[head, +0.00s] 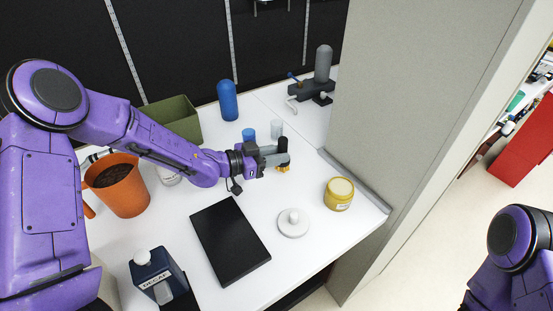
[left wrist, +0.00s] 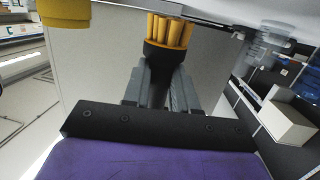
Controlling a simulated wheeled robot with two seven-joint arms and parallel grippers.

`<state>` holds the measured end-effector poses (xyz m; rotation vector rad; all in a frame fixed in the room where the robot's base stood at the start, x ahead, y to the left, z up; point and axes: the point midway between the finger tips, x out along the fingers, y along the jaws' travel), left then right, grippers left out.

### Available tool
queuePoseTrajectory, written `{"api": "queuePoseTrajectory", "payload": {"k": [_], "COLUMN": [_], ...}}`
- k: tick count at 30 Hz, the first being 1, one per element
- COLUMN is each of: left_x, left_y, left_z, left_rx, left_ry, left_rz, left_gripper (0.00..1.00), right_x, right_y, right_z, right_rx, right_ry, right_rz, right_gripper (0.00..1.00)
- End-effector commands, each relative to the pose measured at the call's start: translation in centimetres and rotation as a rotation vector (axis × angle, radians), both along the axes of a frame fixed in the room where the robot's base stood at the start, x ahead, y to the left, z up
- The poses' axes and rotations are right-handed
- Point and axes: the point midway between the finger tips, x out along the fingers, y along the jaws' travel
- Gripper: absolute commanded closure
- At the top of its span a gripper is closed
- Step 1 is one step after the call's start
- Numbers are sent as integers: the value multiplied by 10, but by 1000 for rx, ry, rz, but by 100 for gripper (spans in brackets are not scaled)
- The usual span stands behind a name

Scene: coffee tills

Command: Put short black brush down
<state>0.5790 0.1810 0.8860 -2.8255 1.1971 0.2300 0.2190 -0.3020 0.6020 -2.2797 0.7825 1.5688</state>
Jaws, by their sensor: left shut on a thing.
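The short black brush (head: 283,145) has a black handle and yellow-orange bristles. My left gripper (head: 274,157) is shut on its handle and holds it upright, bristles down, over the back middle of the white counter. In the left wrist view the bristles (left wrist: 170,32) show just beyond the gripper fingers (left wrist: 160,85). I cannot tell whether the bristles touch the counter. My right gripper is out of view.
Around the brush are a clear cup (head: 276,128), a blue cup (head: 249,135), a yellow jar (head: 339,194), a white round lid (head: 293,222) and a black mat (head: 230,241). A green bin (head: 175,122) and orange pitcher (head: 118,187) stand left. A grey partition (head: 400,120) bounds the right.

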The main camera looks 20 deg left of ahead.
Motion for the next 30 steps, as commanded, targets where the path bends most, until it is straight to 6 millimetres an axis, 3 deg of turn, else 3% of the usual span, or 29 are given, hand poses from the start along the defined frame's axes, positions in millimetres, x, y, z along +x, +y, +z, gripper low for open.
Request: {"api": "queuePoseTrajectory", "payload": {"k": [16, 17, 19, 27, 30], "left_x": [-2, -2, -3, -3, -3], "left_y": [-1, -1, -2, -2, -1], "left_z": [-15, -16, -17, -18, -7], "left_rx": [-1, 0, 0, 0, 0], "left_ry": [8, 10, 12, 15, 15], "left_rz": [-1, -2, -3, -3, -2], "left_gripper": [100, 70, 48, 48, 48], "right_x": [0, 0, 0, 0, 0], "right_y": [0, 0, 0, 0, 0], "right_z": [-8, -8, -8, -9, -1], "right_rx": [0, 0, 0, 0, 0], "right_ry": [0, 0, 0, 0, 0], "right_rz": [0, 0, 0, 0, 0], "right_gripper": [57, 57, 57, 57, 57]}}
